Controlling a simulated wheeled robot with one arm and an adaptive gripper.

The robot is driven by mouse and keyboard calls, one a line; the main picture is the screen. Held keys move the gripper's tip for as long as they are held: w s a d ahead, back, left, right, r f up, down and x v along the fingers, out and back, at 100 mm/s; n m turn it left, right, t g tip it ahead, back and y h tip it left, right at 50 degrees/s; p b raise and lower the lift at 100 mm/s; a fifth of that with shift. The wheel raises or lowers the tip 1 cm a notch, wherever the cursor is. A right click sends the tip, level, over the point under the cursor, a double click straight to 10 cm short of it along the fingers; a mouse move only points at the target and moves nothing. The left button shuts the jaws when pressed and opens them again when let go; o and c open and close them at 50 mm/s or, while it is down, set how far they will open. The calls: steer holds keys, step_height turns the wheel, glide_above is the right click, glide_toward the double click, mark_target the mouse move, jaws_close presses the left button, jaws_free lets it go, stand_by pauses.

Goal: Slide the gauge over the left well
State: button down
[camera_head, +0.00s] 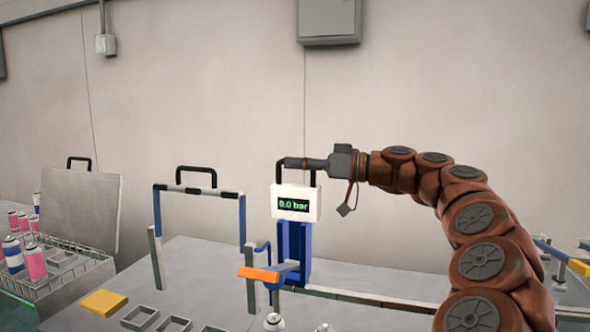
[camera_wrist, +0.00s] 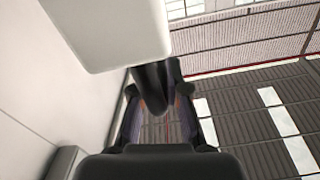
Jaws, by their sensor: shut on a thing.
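The gauge (camera_head: 297,201) is a white box with a green "0.0 bar" readout and a black handle on top. It is upright in front of a blue upright block (camera_head: 294,243); whether they touch, I cannot tell. My gripper (camera_head: 312,163) is shut on the gauge's handle, coming from the right. In the wrist view my fingers (camera_wrist: 160,112) close around the dark handle (camera_wrist: 151,88), with the white gauge body (camera_wrist: 105,30) at the top. Can tops (camera_head: 273,322) show at the bottom edge below the gauge. I cannot pick out the left well with certainty.
An orange-tipped lever (camera_head: 258,274) stands just below the gauge. A blue frame with a black-and-white bar (camera_head: 197,190) stands to the left. Square holders (camera_head: 139,318) and a yellow block (camera_head: 104,302) lie on the table, with a crate of cans (camera_head: 77,280) farther left.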

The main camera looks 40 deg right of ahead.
steer(key=shift+w+a, duration=0.1)
steer(key=c, duration=1.5)
jaws_free()
steer(key=shift+w+a, duration=0.1)
steer(key=shift+w, duration=0.05)
steer(key=o, duration=0.3)
steer(key=v, duration=1.2)
